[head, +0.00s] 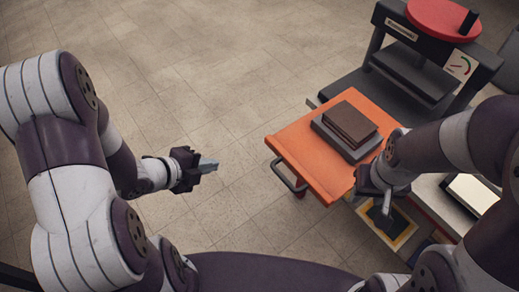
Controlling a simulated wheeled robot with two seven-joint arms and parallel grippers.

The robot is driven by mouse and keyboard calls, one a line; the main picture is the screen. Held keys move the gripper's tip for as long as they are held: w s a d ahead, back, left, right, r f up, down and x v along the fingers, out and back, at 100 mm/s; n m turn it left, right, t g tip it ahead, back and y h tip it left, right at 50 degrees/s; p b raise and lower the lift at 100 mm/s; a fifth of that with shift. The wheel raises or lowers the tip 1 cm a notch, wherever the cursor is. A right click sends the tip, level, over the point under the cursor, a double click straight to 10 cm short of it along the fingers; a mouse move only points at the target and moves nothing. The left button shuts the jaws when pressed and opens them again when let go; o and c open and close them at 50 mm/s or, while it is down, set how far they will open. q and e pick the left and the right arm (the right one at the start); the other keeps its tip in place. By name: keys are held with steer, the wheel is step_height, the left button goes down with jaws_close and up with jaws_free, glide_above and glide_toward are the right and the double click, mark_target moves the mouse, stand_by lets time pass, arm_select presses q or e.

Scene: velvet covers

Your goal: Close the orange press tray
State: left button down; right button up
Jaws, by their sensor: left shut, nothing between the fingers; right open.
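The orange press tray (310,160) sticks out from the dark press (425,75) towards the lower left. It has a dark handle (287,178) on its front edge. A stack of dark brown covers (350,124) lies on a grey block (336,139) on the tray. My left gripper (208,165) is shut and empty over open floor, left of the tray and apart from it. My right gripper (385,205) is at the tray's right front corner, and its arm hides part of that side. Its fingers are small, and I cannot tell whether it touches the tray.
Right of the tray is a light work surface with a pale panel in a dark frame (474,193) and a yellow-edged dark piece (396,232). The tiled floor (215,90) at left is clear.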

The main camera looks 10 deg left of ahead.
arm_select(q)
step_height(320, 180, up, 2)
steer(key=d+m+h, duration=0.2)
steer(key=m, duration=0.1)
steer(key=b, duration=0.2)
glide_toward(268, 143)
step_height(268, 143, down, 3)
steer(key=d, duration=0.1)
steer(key=shift+w+d+f+m+t, duration=0.1)
steer(key=shift+w+d+m+t, duration=0.05)
steer(key=shift+w+d, duration=0.45)
steer(key=shift+w+d+f+m+t, duration=0.15)
steer(key=shift+w+d, duration=0.3)
steer(key=shift+w, duration=0.15)
steer(key=shift+w+d, duration=0.5)
steer(key=shift+w, duration=0.1)
